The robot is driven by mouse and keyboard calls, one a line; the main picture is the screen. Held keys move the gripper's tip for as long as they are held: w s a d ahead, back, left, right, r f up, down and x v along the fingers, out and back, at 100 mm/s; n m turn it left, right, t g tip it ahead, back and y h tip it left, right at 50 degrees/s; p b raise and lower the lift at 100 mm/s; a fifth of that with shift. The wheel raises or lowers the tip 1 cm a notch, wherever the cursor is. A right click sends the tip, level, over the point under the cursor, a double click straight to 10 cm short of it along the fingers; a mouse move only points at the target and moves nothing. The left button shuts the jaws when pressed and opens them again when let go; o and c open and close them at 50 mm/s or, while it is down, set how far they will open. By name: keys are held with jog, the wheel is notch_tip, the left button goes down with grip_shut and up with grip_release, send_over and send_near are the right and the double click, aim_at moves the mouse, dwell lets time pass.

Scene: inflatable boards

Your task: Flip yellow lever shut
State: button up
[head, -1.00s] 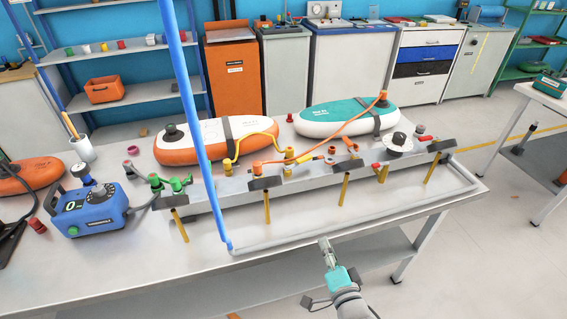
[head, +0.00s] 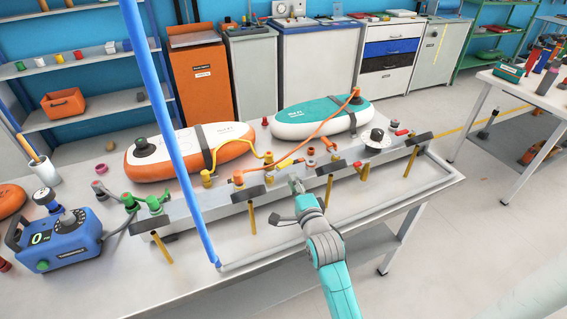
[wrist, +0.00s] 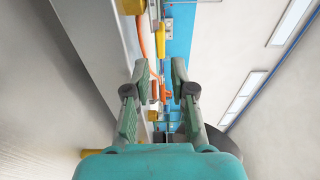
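A small yellow lever (head: 286,162) sits on the long grey rail (head: 220,207), among orange and yellow fittings near the rail's middle. In the wrist view, a yellow elongated piece (wrist: 160,40) that looks like this lever shows ahead, beyond the gap between my fingers. My gripper (head: 296,184) is at the front side of the rail's middle, just in front of the lever. The wrist view shows its two green-padded fingers (wrist: 158,92) apart, with nothing clearly held. The lever's base is partly hidden by neighbouring fittings.
An orange hose (head: 325,128) and a yellow hose (head: 230,147) run from the rail to the boards behind. An orange-white board (head: 182,160) and a teal-white board (head: 305,122) lie behind it. A blue pump (head: 65,240) stands left. Yellow posts (head: 251,215) slant down in front.

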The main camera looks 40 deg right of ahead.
aim_at(286, 166)
jog(key=x, duration=0.9)
jog(key=shift+c, duration=0.3)
grip_shut()
